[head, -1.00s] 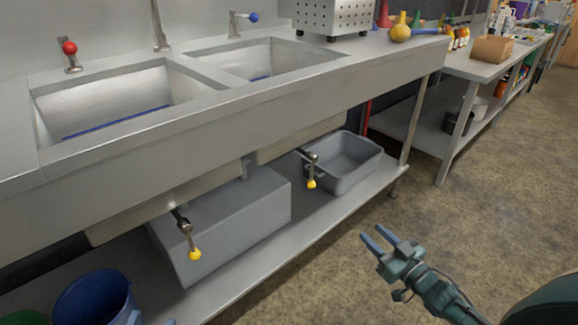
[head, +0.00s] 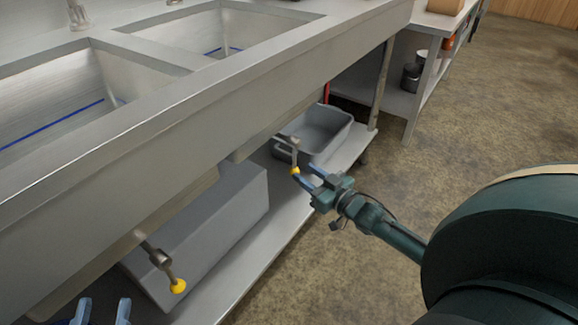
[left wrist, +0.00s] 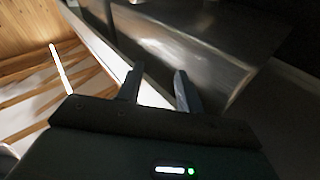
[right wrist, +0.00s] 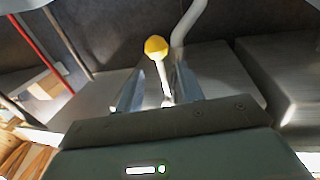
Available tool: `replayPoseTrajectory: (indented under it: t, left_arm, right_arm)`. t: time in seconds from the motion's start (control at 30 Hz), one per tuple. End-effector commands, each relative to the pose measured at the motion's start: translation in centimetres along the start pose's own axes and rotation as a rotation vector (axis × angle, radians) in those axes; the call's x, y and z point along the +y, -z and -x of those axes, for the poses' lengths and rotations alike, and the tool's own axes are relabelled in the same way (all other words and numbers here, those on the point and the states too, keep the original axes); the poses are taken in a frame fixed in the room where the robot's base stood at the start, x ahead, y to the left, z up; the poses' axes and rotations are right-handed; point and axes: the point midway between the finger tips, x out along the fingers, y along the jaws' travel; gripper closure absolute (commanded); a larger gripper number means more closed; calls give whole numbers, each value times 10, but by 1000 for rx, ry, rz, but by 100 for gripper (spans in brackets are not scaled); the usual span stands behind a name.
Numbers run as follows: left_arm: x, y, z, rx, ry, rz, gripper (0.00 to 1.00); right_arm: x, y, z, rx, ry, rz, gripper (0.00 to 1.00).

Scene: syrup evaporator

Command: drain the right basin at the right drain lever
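The right basin (head: 185,32) is set in the steel counter, with a blue line on its inner wall. The right drain lever (head: 294,155) hangs below it, with a yellow knob at its lower end. My right gripper (head: 304,175) is at the knob, coming from the right. In the right wrist view the lever's yellow knob (right wrist: 156,47) and rod show between the two spread fingers, with gaps visible at the sides; contact cannot be told. My left gripper (head: 103,311) is open and empty at the bottom left, and its spread fingers also show in the left wrist view (left wrist: 156,85).
A left drain lever (head: 177,285) with a yellow knob hangs under the left basin (head: 60,90). A grey tub (head: 335,140) stands on the lower shelf behind the right lever. A grey box (head: 215,220) fills the shelf between the levers. The floor (head: 450,120) at right is clear.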

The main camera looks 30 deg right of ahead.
Motion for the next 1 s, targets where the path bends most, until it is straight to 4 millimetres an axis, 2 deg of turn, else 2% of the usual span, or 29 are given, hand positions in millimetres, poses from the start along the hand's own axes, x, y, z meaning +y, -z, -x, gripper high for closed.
replayPoseTrajectory:
  t: [0.03, 0.2, 0.4, 0.77, 1.0]
  left_arm:
    - [1, -4, 0, 7, -2, 10, 64]
    - [3, -4, -1, 24, -6, 42, 64]
    - [4, -2, -3, 36, -9, 63, 64]
    - [4, 0, -4, 40, -10, 72, 64]
    - [4, 0, -4, 40, -11, 70, 64]
  right_arm:
    - [0, -3, -13, 4, 0, 1, 62]
    - [0, -2, -44, 3, 0, 1, 62]
    - [0, -1, -65, 1, 0, 0, 62]
    - [0, 0, -70, -1, 0, -1, 62]
    - [0, 0, -70, -1, 0, -1, 80]
